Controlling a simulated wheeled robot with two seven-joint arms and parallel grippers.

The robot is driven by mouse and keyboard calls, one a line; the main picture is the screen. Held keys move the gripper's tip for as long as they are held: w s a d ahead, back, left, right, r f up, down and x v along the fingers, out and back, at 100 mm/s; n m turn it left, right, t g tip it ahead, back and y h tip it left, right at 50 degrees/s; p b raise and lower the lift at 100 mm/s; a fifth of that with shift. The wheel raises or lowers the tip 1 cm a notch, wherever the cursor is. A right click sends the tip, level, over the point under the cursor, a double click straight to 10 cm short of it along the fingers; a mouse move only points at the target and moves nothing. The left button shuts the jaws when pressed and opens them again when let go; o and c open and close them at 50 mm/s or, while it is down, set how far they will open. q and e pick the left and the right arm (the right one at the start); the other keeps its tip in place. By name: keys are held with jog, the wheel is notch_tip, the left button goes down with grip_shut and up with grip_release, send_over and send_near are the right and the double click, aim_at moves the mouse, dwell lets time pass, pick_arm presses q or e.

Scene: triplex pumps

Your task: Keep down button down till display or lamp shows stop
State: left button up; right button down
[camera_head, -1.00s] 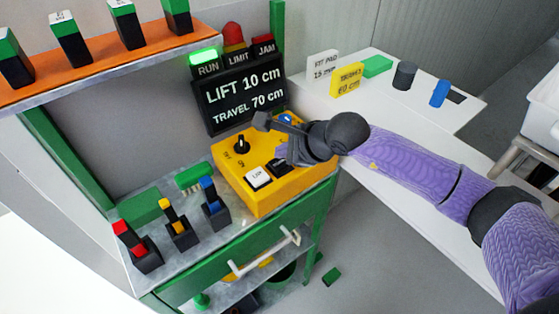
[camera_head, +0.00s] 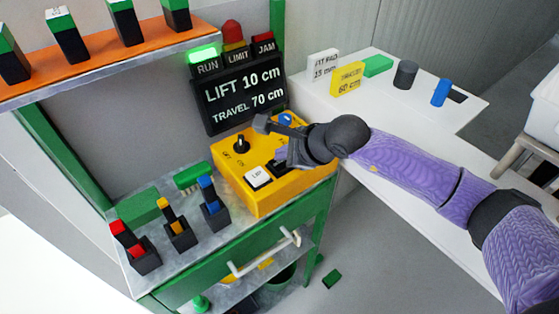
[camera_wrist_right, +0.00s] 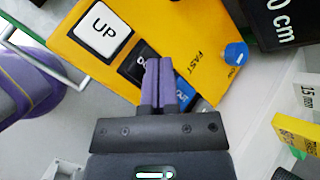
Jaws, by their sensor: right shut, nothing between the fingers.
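The yellow control box (camera_head: 237,171) carries a white UP button (camera_head: 257,177) and, beside it, a black button (camera_head: 272,168) partly hidden by my right gripper (camera_head: 279,158). In the right wrist view the UP button (camera_wrist_right: 102,31) is clear, and the closed purple fingertips (camera_wrist_right: 159,63) lie over the black button (camera_wrist_right: 134,66); I cannot tell whether it is pressed in. The display (camera_head: 240,94) reads LIFT 10 cm, TRAVEL 70 cm. The green RUN lamp (camera_head: 203,53) is lit; the LIMIT lamp (camera_head: 233,35) and JAM lamp (camera_head: 265,37) look unlit. My left gripper is out of view.
A dark knob (camera_head: 241,144) and a blue knob (camera_head: 286,119) stand on the box close to my right gripper. Small coloured-top blocks stand at the front left of the bench. A white table (camera_head: 440,115) with signs and small parts lies to the right.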

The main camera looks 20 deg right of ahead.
aim_at(283, 164)
jog(key=shift+f+b, duration=0.45)
jog(key=shift+f, duration=0.1)
jog(key=shift+r, duration=0.15)
dwell(2.9)
jog(key=shift+r+p, duration=0.65)
jog(key=shift+r, duration=0.2)
jog(key=shift+r+p, duration=1.75)
jog(key=shift+r, duration=0.85)
jog(key=shift+f, duration=0.1)
